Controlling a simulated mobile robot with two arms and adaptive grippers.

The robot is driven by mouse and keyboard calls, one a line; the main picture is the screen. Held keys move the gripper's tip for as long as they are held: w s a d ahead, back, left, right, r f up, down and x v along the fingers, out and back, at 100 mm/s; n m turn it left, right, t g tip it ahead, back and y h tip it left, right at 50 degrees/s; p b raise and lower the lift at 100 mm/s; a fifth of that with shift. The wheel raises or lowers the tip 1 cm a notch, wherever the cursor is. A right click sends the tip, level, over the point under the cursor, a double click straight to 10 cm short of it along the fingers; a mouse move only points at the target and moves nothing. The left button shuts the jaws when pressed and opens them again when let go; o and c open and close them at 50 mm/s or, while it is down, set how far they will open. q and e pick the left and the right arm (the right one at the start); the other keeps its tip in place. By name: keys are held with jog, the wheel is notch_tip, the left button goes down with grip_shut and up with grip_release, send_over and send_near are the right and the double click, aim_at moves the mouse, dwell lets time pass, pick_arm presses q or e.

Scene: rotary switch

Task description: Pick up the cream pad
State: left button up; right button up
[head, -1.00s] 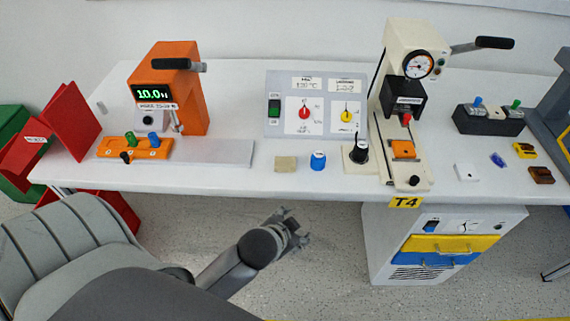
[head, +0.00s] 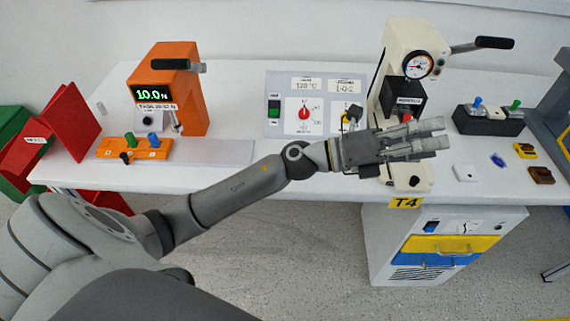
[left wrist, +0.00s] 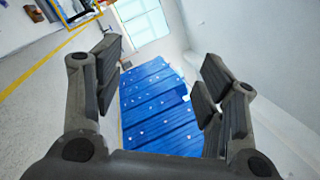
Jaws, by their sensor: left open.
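A small off-white pad (head: 466,173) lies flat on the white bench in the head view, right of the cream press; it may be the cream pad. My left gripper (head: 440,134) is open and empty above the bench, in front of the press, with its fingers pointing right. It is left of and higher in the picture than this pad, and apart from it. The left wrist view also shows the open fingers (left wrist: 160,75), with only distant background between them. My right gripper is not seen.
The cream press (head: 398,60) with its lever stands behind my gripper. A grey dial panel (head: 285,90) and an orange tester (head: 190,90) stand further left. A blue piece (head: 498,160), a yellow piece (head: 525,151) and a brown piece (head: 541,175) lie right of the off-white pad.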

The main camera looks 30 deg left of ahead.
pick_arm(q)
jog(key=a+f+m+g+y, duration=0.5)
jog(key=f+m+g+y, duration=0.3)
jog(key=f+m, duration=0.4)
jog(key=a+f+g+y, duration=0.3)
jog(key=a+y, duration=0.7)
jog(key=a, duration=1.5)
jog(key=shift+n, duration=0.3)
jog(key=f, duration=0.2)
jog(key=w+f, duration=0.1)
jog(key=f, duration=0.1)
jog(key=shift+p, duration=0.35)
jog(key=shift+s+d+f, duration=0.1)
jog(key=shift+d+f, duration=0.1)
jog(key=shift+f, duration=0.45)
notch_tip(320, 180, down, 4)
jog(key=shift+d+f+p, duration=0.15)
jog(key=shift+p, duration=0.55)
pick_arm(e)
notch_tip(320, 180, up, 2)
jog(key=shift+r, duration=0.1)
pick_arm(q)
jog(key=shift+c, duration=0.2)
